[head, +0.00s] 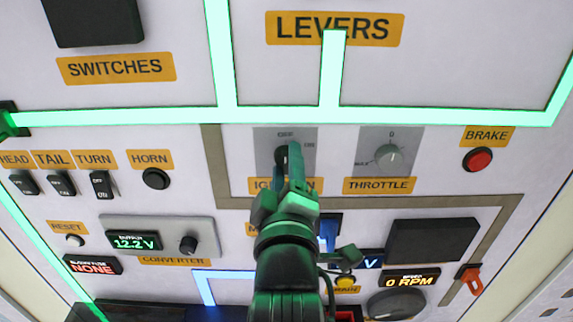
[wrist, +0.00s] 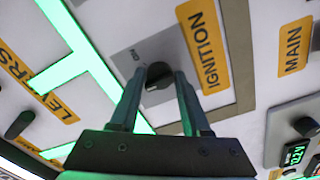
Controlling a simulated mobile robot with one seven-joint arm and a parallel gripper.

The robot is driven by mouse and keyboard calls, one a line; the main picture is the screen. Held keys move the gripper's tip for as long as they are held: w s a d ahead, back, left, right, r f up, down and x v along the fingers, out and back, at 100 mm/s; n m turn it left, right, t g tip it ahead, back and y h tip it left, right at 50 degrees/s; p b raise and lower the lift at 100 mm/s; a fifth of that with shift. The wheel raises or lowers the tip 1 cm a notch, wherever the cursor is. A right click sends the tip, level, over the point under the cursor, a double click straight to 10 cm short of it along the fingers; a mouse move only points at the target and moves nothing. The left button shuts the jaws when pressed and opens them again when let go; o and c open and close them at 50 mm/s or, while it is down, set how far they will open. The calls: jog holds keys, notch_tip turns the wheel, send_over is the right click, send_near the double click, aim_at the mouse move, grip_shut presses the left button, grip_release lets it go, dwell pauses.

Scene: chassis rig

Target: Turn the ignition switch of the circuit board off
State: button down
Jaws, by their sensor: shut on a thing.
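The ignition switch is a dark round knob (head: 280,156) on a grey plate (head: 264,137) in the upper middle of the panel, above the yellow IGNITION label (head: 312,186). In the wrist view the knob (wrist: 157,74) sits between my two fingertips, beside the IGNITION label (wrist: 206,52). My gripper (head: 289,152) is shut on the knob and hides part of it in the head view. An ON mark (wrist: 137,55) shows on the plate in the wrist view. The knob's exact pointing direction is hard to tell.
The throttle knob (head: 388,157) is close on the right, with the red brake button (head: 477,159) beyond. The horn button (head: 156,179) and several rocker switches are on the left. A glowing green strip (head: 150,115) runs above the ignition plate.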

dwell(0.4)
jog(key=shift+c, duration=2.2)
grip_release()
jog(key=s+p, duration=0.6)
jog(key=s, duration=0.7)
